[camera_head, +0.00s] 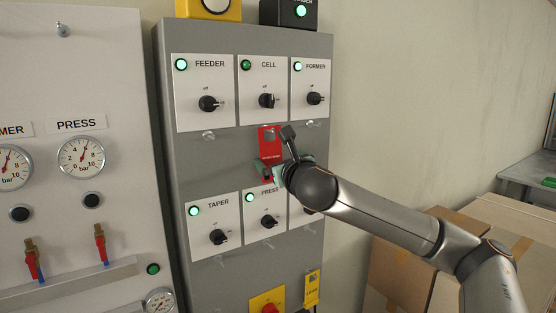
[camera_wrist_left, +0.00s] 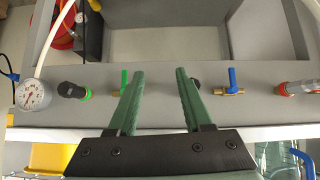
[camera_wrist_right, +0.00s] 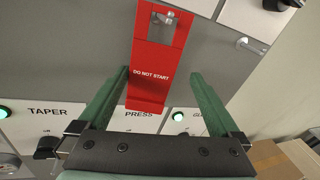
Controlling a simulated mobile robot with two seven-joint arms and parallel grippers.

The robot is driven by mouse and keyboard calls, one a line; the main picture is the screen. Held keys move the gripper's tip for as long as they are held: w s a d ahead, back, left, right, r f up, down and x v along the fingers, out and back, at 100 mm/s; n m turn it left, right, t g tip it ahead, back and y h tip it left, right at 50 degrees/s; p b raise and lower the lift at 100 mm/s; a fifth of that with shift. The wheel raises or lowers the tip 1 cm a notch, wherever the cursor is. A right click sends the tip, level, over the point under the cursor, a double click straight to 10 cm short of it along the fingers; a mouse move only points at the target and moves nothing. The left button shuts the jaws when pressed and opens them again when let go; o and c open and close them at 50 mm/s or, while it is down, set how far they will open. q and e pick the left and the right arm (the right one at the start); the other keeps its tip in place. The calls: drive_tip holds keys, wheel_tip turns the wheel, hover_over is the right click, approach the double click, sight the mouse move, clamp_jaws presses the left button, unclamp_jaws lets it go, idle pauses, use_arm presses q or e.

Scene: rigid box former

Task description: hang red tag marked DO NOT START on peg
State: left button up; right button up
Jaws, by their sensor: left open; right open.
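The red tag marked DO NOT START (camera_wrist_right: 157,65) is upright against the grey panel, below the CELL switch (camera_head: 267,99). In the head view the red tag (camera_head: 267,139) is partly covered by my right gripper (camera_head: 270,172). In the right wrist view a metal peg (camera_wrist_right: 166,18) shows at the hole in the tag's top, and the tag appears to hang on it. My right gripper (camera_wrist_right: 159,74) is open, with one finger on each side of the tag's lower part and gaps visible. My left gripper (camera_wrist_left: 160,73) is open and empty, outside the head view.
Other bare pegs (camera_head: 209,135) stick out under the FEEDER and FORMER switches. A yellow tag (camera_head: 312,288) hangs low on the panel. Pressure gauges (camera_head: 81,157) are at left, cardboard boxes (camera_head: 405,258) at right. Blue and green valve handles (camera_wrist_left: 232,77) lie beyond my left gripper.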

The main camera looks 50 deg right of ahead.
drive_tip(key=shift+s+a, duration=0.25)
drive_tip(key=shift+s, duration=0.15)
drive_tip(key=b+v, duration=0.3)
drive_tip(key=v, duration=0.8)
drive_tip(key=shift+s, duration=0.3)
drive_tip(key=shift+a, duration=0.15)
